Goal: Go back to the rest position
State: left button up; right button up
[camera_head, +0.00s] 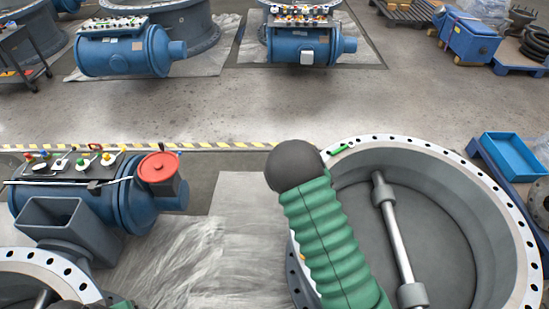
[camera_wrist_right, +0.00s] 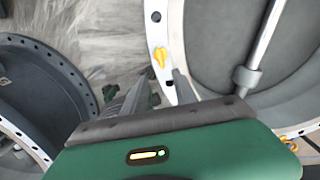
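My right gripper (camera_wrist_right: 161,77) shows in the right wrist view. Its two fingers stand apart with nothing seen held between them. Just beyond the fingertips is a pale flange rim with a small orange-yellow piece (camera_wrist_right: 160,57); I cannot tell whether they touch. In the head view a green ribbed sleeve with a dark rounded end, which looks like part of my own arm, covers part of the large valve's left rim. The large butterfly valve (camera_head: 505,205) has a holed white flange and a shaft across its grey disc. No gripper shows in the head view.
A blue actuator (camera_head: 120,205) with a red handwheel (camera_head: 158,168) stands at left. Two more blue actuators (camera_head: 125,52) (camera_head: 300,48) are at the back. A blue tray (camera_head: 513,156) is at right. The middle floor is clear.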

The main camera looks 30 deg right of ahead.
jog(key=s+a+r+m+t, duration=0.1)
jog(key=a+r+m, duration=0.4)
jog(key=m, duration=0.6)
jog(key=s+a+r+m, duration=0.4)
jog(key=a+r+m, duration=0.2)
jog(key=m, duration=0.5)
jog(key=s+a+r+m+t, duration=0.1)
jog(key=s+a+r+m, duration=0.2)
jog(key=m, duration=0.8)
notch_tip(320, 180, up, 2)
jog(key=shift+s+a+r+m+t, duration=0.2)
jog(key=shift+a+m+t, duration=0.15)
jog(key=shift+a, duration=0.9)
jog(key=shift+w, duration=0.1)
